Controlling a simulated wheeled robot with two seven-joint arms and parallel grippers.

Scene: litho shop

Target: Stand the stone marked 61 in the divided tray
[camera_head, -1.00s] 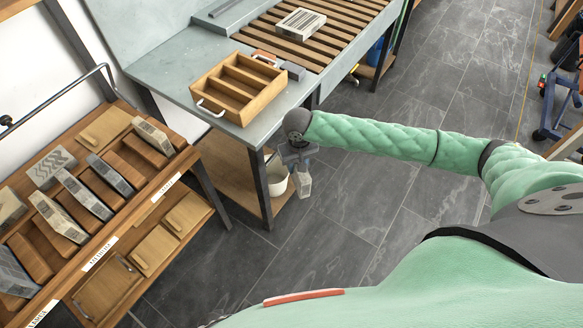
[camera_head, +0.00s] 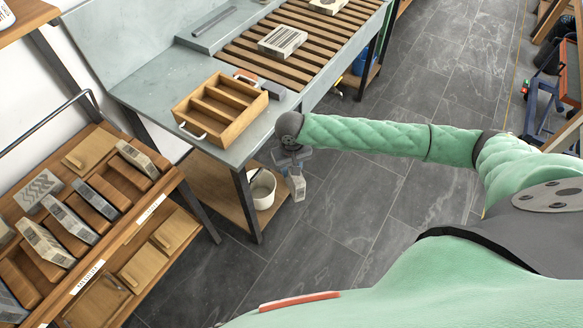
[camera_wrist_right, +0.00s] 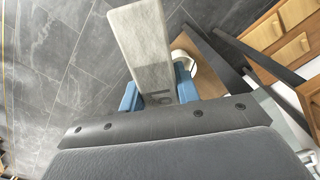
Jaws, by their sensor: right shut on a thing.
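The divided tray (camera_head: 238,129) is wooden, with several empty compartments and a metal handle at each end. It stands on the grey bench top, up and left of the gripper. My left gripper is not in view.
A wooden rack (camera_head: 119,244) with several slanted stones stands at the left. A white bucket (camera_head: 262,188) stands under the bench.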

